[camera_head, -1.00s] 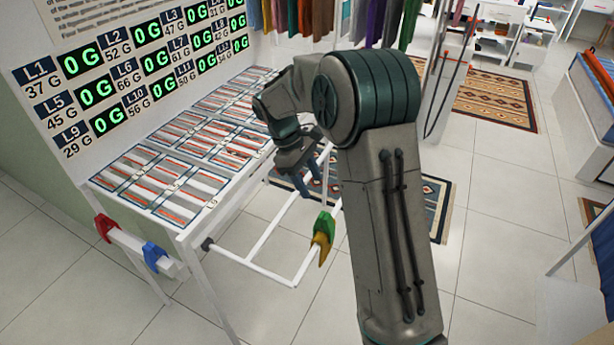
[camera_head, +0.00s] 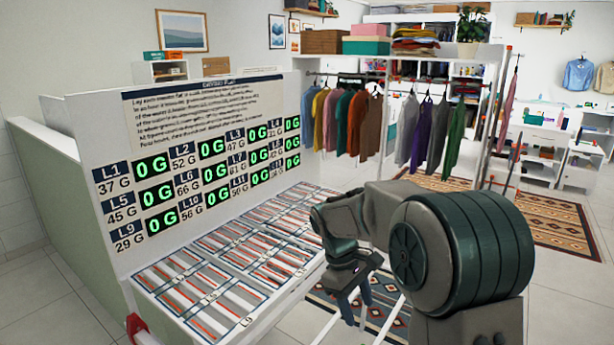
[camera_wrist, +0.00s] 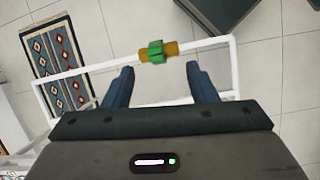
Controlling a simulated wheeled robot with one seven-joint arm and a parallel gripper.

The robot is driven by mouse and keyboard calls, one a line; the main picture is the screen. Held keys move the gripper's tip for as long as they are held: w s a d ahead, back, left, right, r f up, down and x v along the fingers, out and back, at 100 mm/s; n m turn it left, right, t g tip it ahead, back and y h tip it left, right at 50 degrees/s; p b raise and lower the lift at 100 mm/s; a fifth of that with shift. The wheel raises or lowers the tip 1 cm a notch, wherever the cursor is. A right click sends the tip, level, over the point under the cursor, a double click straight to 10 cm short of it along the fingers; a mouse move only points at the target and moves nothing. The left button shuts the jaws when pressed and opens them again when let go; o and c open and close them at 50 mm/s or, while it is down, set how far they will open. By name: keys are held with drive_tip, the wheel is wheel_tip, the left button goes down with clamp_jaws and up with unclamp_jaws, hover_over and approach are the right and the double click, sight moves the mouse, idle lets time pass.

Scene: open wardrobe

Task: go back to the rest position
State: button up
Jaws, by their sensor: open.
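My gripper (camera_head: 356,303) hangs pointing down beside the right edge of the slotted table (camera_head: 150,285), with nothing between its fingers. In the wrist view my gripper (camera_wrist: 160,85) has its two blue fingers wide apart. A green and orange piece (camera_wrist: 157,52) sits on the white rail frame (camera_wrist: 205,44) beyond the fingertips. It looks apart from them. My arm is bent at the elbow at the right of the head view.
A panel (camera_head: 200,150) with labels and green 0 G readouts stands behind the table. Hanging clothes (camera_head: 345,120) are on a rack at the back. A patterned rug (camera_head: 330,305) lies on the floor, also in the wrist view (camera_wrist: 58,60). Tiled floor is open to the left.

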drive_tip(key=s+d+r+m+t+y, duration=0.1)
drive_tip(key=s+m, duration=0.3)
drive_tip(key=s, duration=0.6)
drive_tip(key=s+d+r+m+t+y, duration=0.2)
drive_tip(key=s+r+m+t, duration=0.1)
drive_tip(key=s, duration=0.8)
drive_tip(key=shift+d+m+t, duration=0.2)
drive_tip(key=shift+m+t, duration=0.4)
drive_tip(key=shift+m, duration=0.5)
drive_tip(key=shift+r, duration=0.1)
drive_tip(key=shift+c, duration=0.3)
drive_tip(key=shift+c, duration=1.4)
drive_tip(key=shift+a, duration=0.1)
